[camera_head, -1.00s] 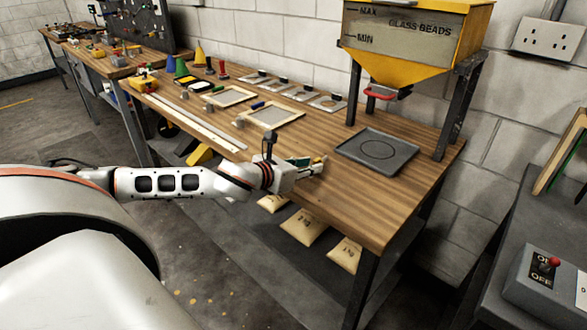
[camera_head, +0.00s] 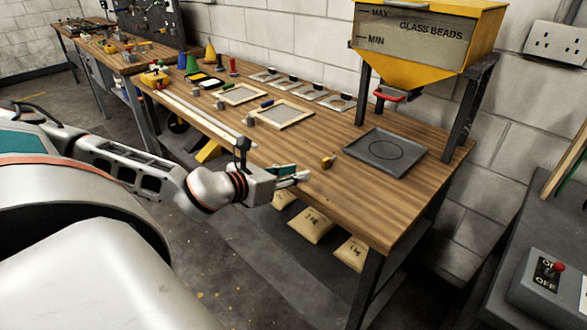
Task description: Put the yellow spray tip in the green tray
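A small yellow-orange piece, which looks like the yellow spray tip (camera_head: 327,162), stands on the wooden workbench (camera_head: 350,206), left of the dark grey tray. My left gripper (camera_head: 303,178) is at the bench's front edge, a short gap to the left of and nearer than the tip, and not touching it. Its fingers are small and edge-on, so I cannot tell their opening. A flat green patch (camera_head: 283,170) shows right behind the gripper; I cannot tell whether it is part of my gripper or a green tray. My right gripper is out of view.
A dark grey tray (camera_head: 386,155) with a circle mark lies under the yellow glass-bead hopper (camera_head: 425,40). Wooden frames (camera_head: 282,114), cones (camera_head: 191,65) and a long pale strip (camera_head: 205,118) occupy the bench's left part. The front right of the bench is clear.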

